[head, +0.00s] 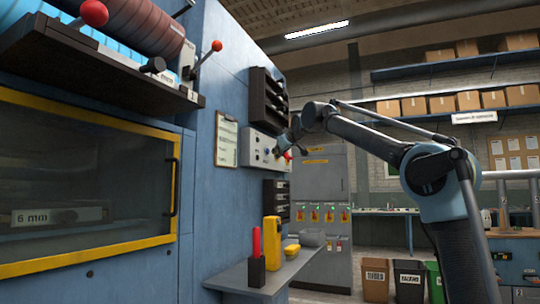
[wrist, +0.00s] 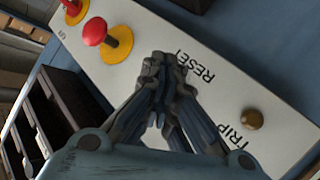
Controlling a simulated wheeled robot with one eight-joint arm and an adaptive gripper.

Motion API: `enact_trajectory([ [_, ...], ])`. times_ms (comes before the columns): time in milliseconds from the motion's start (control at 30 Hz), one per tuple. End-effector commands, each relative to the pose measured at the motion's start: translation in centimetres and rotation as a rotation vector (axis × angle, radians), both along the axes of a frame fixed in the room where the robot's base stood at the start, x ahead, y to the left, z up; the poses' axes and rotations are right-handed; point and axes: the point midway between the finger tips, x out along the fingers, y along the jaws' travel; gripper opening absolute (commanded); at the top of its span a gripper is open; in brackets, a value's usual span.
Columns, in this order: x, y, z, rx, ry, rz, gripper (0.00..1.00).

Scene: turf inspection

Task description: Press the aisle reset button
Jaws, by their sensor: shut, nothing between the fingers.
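A light grey control panel (head: 256,150) is fixed to the blue machine wall in the head view. In the wrist view the panel (wrist: 225,85) fills the middle and carries the printed words RESET and TRIP. My gripper (wrist: 163,62) is shut and empty, its fingertips over the panel right beside the word RESET. The fingers hide the panel there, so I see no reset button, and I cannot tell whether the tips touch anything. In the head view my gripper (head: 291,141) is at the panel's right end, partly covering it.
A red mushroom button (wrist: 94,32) on a yellow disc lies left of my fingertips, with another red one (wrist: 73,9) beyond. A brass knob (wrist: 252,119) is by TRIP. A shelf (head: 232,278) with a yellow device (head: 272,243) juts out below.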

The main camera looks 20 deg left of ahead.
Motion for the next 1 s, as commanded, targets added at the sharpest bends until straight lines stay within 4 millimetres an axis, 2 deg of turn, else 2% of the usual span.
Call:
enact_trajectory([
  [167, 0.0, -0.6, 0.0, -0.001, -0.001, -0.001, 0.00],
  [700, -0.3, -4.7, 0.0, 0.000, 0.001, -0.002, 0.00],
  [1000, -0.4, -5.0, 0.0, -0.001, -0.001, 0.000, 0.00],
])
